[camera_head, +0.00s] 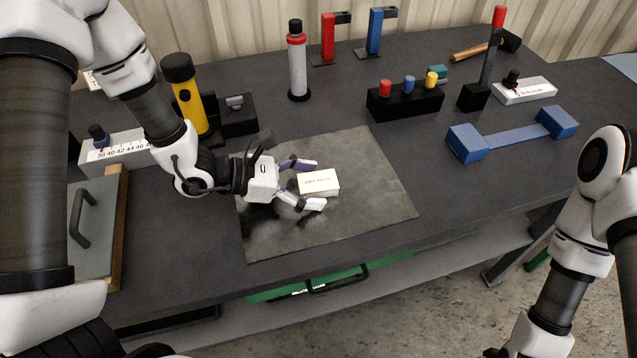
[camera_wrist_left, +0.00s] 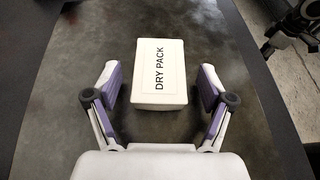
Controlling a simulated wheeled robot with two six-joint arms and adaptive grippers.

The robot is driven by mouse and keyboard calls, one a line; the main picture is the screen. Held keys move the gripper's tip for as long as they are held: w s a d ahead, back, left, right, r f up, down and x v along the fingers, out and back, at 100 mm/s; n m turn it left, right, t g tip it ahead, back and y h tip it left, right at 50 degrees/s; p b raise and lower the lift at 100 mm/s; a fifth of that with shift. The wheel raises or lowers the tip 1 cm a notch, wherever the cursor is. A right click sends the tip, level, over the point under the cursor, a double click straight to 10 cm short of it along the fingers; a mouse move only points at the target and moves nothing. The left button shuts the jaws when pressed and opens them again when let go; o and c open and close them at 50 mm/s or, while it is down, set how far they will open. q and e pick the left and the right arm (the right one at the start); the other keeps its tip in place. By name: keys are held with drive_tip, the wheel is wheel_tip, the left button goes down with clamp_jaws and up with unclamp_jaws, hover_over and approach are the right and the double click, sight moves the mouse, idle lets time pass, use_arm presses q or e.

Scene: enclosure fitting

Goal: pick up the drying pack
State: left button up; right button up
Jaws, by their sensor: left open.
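The drying pack (camera_head: 319,181) is a small white box lying on the grey mat (camera_head: 372,208). In the left wrist view the pack (camera_wrist_left: 160,73) shows the words "DRY PACK" on its top. My left gripper (camera_head: 318,184) is open, low over the mat, with one finger on either side of the pack's near end. In the left wrist view the fingers (camera_wrist_left: 160,88) are apart from the pack, with a gap on each side. Of my right arm only links show at the right edge; its gripper is out of view.
A yellow flashlight (camera_head: 186,92) and a white scale block (camera_head: 115,152) stand left. The mat's right part is clear.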

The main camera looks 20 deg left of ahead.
use_arm(q)
drive_tip(key=shift+a, duration=0.1)
drive_tip(key=shift+c, duration=0.3)
drive_tip(key=c, duration=1.2)
